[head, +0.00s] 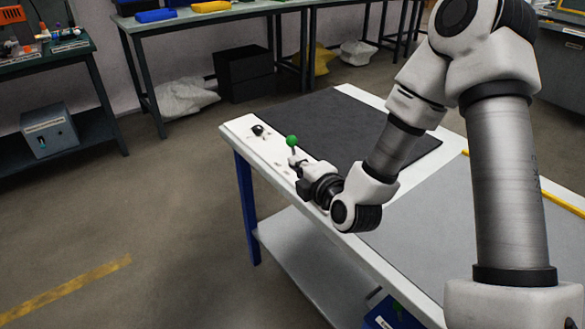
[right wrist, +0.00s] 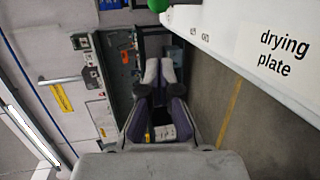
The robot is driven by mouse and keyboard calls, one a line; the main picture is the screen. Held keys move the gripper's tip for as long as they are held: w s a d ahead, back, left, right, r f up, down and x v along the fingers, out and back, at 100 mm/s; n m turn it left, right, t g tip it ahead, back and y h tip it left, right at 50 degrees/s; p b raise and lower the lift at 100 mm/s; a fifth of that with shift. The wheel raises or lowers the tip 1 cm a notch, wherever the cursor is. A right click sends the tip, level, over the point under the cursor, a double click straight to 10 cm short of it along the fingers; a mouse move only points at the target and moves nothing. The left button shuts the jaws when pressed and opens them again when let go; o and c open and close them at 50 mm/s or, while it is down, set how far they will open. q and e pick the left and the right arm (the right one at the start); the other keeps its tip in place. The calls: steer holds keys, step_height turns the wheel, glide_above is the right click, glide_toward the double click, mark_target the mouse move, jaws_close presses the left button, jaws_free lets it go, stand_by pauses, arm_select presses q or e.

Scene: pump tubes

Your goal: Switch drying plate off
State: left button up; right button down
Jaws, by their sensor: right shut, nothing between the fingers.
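The white table edge bears a "drying plate" label (right wrist: 284,52) in the right wrist view. In the head view, a green ball-topped lever (head: 291,141) stands on the white strip (head: 240,130) along the table's left edge. A small black knob (head: 258,130) sits farther back on that strip. The green ball also shows at the top of the right wrist view (right wrist: 158,5). My right gripper (head: 295,161) is beside the lever, just in front of it in the head view. Its fingers are shut and empty in the right wrist view (right wrist: 159,68). My left gripper is out of view.
A dark flat plate (head: 340,125) and a grey surface (head: 430,230) cover the table top. A lower shelf (head: 300,250) runs beneath. A blue-grey box (head: 48,130) stands under the left bench. Open floor lies left of the table.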

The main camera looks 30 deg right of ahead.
mark_target(292, 149)
steer(key=shift+p+x, duration=0.55)
steer(key=shift+x, duration=0.5)
steer(key=x, duration=0.3)
steer(key=shift+w+d+f, duration=0.15)
steer(key=shift+w, duration=0.2)
steer(key=shift+w+d, duration=0.7)
steer(key=shift+d, duration=0.4)
steer(key=shift+w+d+f, duration=0.15)
steer(key=shift+w+d, duration=0.2)
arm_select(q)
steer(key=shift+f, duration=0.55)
